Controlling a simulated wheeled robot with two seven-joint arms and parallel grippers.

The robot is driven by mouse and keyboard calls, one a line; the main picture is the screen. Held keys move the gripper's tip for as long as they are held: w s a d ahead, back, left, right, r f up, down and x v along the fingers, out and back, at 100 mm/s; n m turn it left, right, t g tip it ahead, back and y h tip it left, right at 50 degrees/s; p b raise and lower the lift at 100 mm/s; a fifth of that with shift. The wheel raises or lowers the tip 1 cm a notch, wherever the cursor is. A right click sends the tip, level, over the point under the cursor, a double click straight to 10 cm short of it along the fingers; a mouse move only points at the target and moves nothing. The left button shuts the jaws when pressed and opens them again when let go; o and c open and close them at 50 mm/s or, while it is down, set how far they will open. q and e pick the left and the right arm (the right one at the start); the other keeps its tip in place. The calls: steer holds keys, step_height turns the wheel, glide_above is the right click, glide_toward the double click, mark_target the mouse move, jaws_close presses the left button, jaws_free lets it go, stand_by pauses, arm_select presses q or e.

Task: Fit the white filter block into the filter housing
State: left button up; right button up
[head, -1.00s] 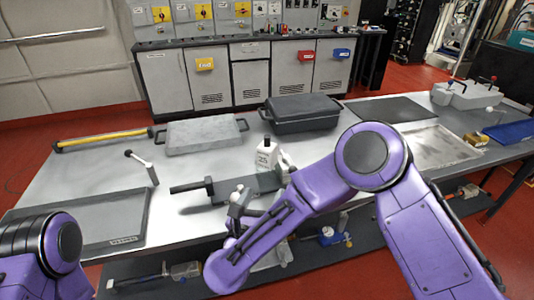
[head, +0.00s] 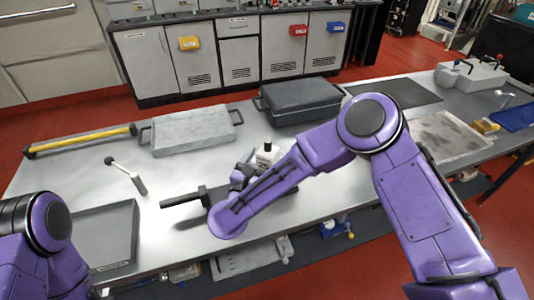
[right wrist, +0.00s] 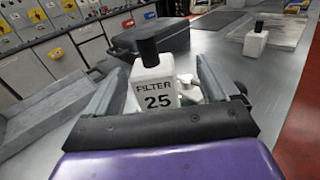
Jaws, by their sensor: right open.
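The white filter block (head: 265,154), with a black knob, stands upright on the metal table, partly hidden by my right arm in the head view. In the right wrist view the block (right wrist: 156,88) reads "FILTER 25" and stands between the two grey fingers of my right gripper (right wrist: 160,82). The fingers are open, with a gap visible beside the block. In the head view my right gripper (head: 243,175) is beside the block. I cannot tell for sure which object is the filter housing. My left gripper is out of view.
A second white block (right wrist: 256,40) with a black knob stands farther right. A dark lidded box (head: 300,102) and a grey slab with handles (head: 197,130) lie behind. A dark bar (head: 182,201) and a grey tray (head: 108,238) are left of my right arm.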

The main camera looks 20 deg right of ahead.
mark_target(271, 146)
steer(key=p+x, duration=0.1)
steer(key=x, duration=0.2)
steer(key=p+x, duration=0.1)
steer(key=x, duration=0.1)
steer(key=shift+w+a+r+p, duration=0.1)
steer(key=shift+w+a+p, duration=0.2)
steer(key=shift+w, duration=0.2)
steer(key=shift+w+d, duration=0.1)
steer(key=shift+d, duration=0.1)
steer(key=c, duration=1)
steer(key=shift+c, duration=0.6)
